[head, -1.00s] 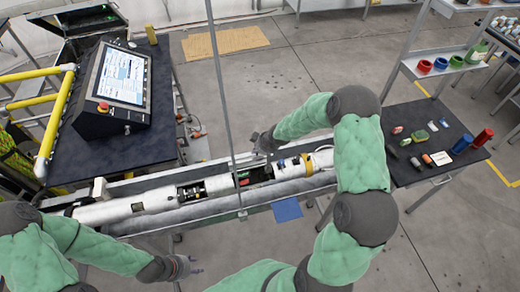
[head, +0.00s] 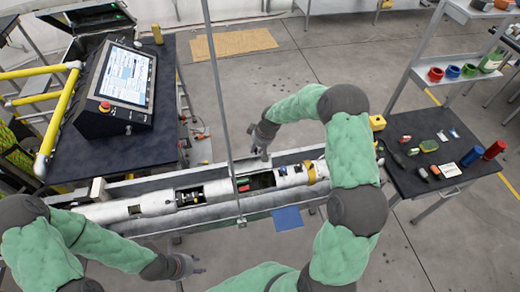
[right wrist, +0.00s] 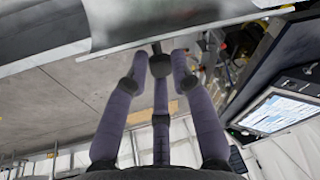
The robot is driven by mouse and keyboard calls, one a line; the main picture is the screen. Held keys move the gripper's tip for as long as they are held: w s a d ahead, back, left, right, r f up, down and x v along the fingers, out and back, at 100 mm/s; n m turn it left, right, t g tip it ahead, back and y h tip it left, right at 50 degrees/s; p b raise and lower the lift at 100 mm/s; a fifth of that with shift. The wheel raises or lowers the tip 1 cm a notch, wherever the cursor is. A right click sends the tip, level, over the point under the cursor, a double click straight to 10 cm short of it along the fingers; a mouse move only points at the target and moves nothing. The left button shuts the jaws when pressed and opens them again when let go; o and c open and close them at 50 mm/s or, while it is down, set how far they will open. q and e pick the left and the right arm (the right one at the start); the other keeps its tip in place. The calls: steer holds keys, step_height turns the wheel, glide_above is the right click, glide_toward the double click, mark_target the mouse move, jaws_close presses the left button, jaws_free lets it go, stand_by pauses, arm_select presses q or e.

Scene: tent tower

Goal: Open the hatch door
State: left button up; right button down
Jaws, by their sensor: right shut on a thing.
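The white tube (head: 143,203) lies in a grey trough and has dark openings in its top. A larger opening (head: 262,181) lies right of centre in the head view. My right gripper (head: 262,155) points down at the far side of that opening. In the right wrist view its fingers (right wrist: 160,62) meet the lower edge of a pale grey curved panel, seemingly the hatch door (right wrist: 185,25). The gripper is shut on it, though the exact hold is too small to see. My left gripper (head: 196,265) is open and empty in front of the trough.
A control console (head: 122,80) stands on a dark table at the left. A thin upright pole (head: 217,85) rises near the trough. A dark side table (head: 425,150) with small items stands at the right.

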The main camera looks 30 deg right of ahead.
steer(key=shift+w+d+r, duration=0.15)
steer(key=shift+w+r, duration=0.2)
steer(key=shift+w, duration=0.25)
arm_select(q)
steer(key=shift+s, duration=0.3)
arm_select(e)
steer(key=shift+w, duration=0.1)
arm_select(q)
steer(key=shift+s+a, duration=0.1)
arm_select(e)
steer(key=shift+f, duration=0.15)
steer(key=c, duration=1.2)
jaws_free()
steer(key=shift+w, duration=0.1)
steer(key=shift+c, duration=0.2)
steer(key=shift+o, duration=0.6)
steer(key=shift+w+f, duration=0.5)
steer(key=shift+w, duration=0.1)
steer(key=shift+s+r, duration=0.35)
steer(key=shift+s, duration=0.25)
arm_select(q)
steer(key=shift+w+f, duration=0.15)
steer(key=shift+w, duration=0.25)
arm_select(e)
steer(key=v, duration=1.1)
steer(key=shift+w+r, duration=0.15)
steer(key=shift+w, duration=0.1)
